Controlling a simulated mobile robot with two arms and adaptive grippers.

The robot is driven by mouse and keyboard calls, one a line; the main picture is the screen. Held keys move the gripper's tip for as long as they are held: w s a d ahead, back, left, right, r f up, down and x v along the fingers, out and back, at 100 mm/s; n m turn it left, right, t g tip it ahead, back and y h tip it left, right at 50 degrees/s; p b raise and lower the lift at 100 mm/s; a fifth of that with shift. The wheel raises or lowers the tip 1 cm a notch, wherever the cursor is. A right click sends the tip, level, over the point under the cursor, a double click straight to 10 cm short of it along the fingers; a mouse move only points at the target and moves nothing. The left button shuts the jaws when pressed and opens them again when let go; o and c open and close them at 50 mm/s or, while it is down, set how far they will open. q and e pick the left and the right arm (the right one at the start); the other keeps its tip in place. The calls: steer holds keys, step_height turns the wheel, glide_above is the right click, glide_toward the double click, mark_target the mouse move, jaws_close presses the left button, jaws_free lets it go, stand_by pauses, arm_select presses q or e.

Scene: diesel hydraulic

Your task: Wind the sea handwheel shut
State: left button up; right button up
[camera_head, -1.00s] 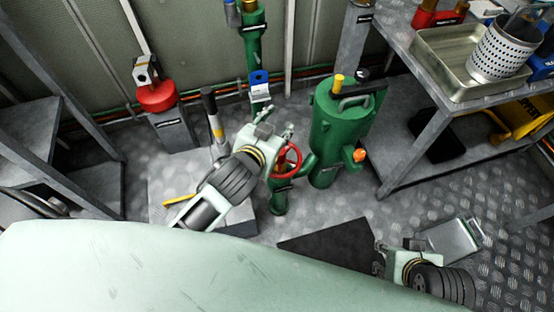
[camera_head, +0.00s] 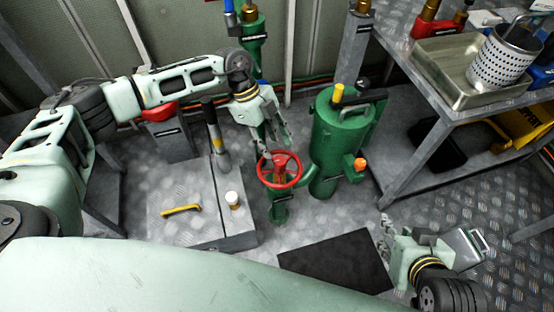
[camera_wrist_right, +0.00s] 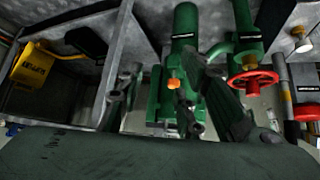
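A red handwheel (camera_head: 280,170) sits on top of a green valve body (camera_head: 279,207) in the middle of the head view. Its label is too small to read, so I cannot tell for sure that it is the sea one. It also shows in the right wrist view (camera_wrist_right: 254,80). My left gripper (camera_head: 274,146) points down just behind the wheel, its fingers apart and nothing visible between them. I cannot tell whether a fingertip touches the rim. My right gripper (camera_head: 385,236) is low at the right, away from the wheel; its fingers stand apart and empty in the right wrist view (camera_wrist_right: 160,100).
A green cylinder (camera_head: 338,140) with an orange knob (camera_head: 360,164) stands close right of the wheel. A grey box (camera_head: 190,195) with a lever, yellow handle and white-capped item lies left. Another red part (camera_head: 155,111) is partly behind my left arm. A metal bench (camera_head: 440,120) stands right.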

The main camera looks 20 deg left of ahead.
mark_target(276, 160)
arm_select(q)
steer(key=b+x, duration=0.1)
steer(key=x, duration=0.2)
steer(key=a+b+x, duration=0.1)
steer(key=x, duration=0.3)
steer(key=shift+a+f, duration=0.1)
steer(key=shift+f, duration=0.1)
steer(key=shift+s+f, duration=0.1)
steer(key=shift+f, duration=0.15)
arm_select(e)
steer(key=w+a+r+t+y, duration=0.1)
steer(key=w+a+r+t, duration=0.2)
steer(key=w+r+t, duration=0.3)
steer(key=shift+w+r+y, duration=0.4)
steer(key=shift+w+r, duration=0.5)
steer(key=shift+r, duration=0.5)
steer(key=shift+a, duration=0.1)
arm_select(q)
jaws_close()
steer(key=shift+s, duration=0.1)
